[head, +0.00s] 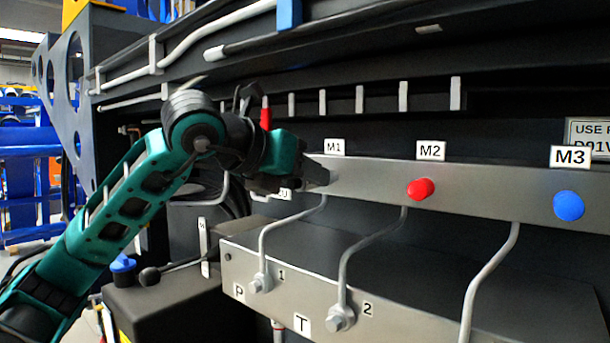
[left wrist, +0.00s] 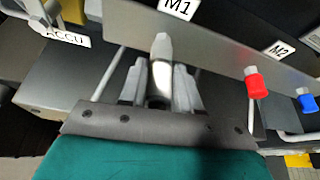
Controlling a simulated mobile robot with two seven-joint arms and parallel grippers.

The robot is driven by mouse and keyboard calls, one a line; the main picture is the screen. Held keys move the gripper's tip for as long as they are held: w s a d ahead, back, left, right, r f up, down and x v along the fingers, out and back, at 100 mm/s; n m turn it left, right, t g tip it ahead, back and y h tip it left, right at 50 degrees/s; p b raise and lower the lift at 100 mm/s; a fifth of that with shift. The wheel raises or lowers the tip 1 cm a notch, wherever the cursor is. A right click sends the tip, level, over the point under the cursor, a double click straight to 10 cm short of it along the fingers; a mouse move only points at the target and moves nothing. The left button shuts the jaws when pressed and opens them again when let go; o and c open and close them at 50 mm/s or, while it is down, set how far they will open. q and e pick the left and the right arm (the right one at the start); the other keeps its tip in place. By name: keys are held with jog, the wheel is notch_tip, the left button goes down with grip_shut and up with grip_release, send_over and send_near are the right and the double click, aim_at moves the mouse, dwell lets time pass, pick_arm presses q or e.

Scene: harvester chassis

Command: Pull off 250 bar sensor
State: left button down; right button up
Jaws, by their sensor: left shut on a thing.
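My left gripper (head: 318,175) reaches in from the left to the metal bar at the M1 label (head: 334,147). In the left wrist view its two grey fingers (left wrist: 160,88) are shut around a silver cylindrical piece (left wrist: 161,50), which I take to be the sensor. This piece stands at the bar just below the M1 label. In the head view the gripper mostly hides it. No pressure rating can be read on it. My right gripper is in neither view.
The bar (head: 380,183) also carries a red cap (head: 421,189) at M2 and a blue cap (head: 568,205) at M3. Bent metal pipes (head: 372,243) run down to a lower block (head: 300,290). A red part (head: 266,113) stands behind my gripper. Dark beams lie above.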

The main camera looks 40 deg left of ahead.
pick_arm(q)
jog(key=shift+s, duration=0.1)
dwell(0.3)
jog(key=shift+s, duration=0.4)
jog(key=shift+s+a+b, duration=0.1)
jog(key=shift+s+b, duration=0.25)
jog(key=shift+b, duration=0.1)
jog(key=shift+s+b, duration=0.45)
jog(key=shift+s, duration=0.8)
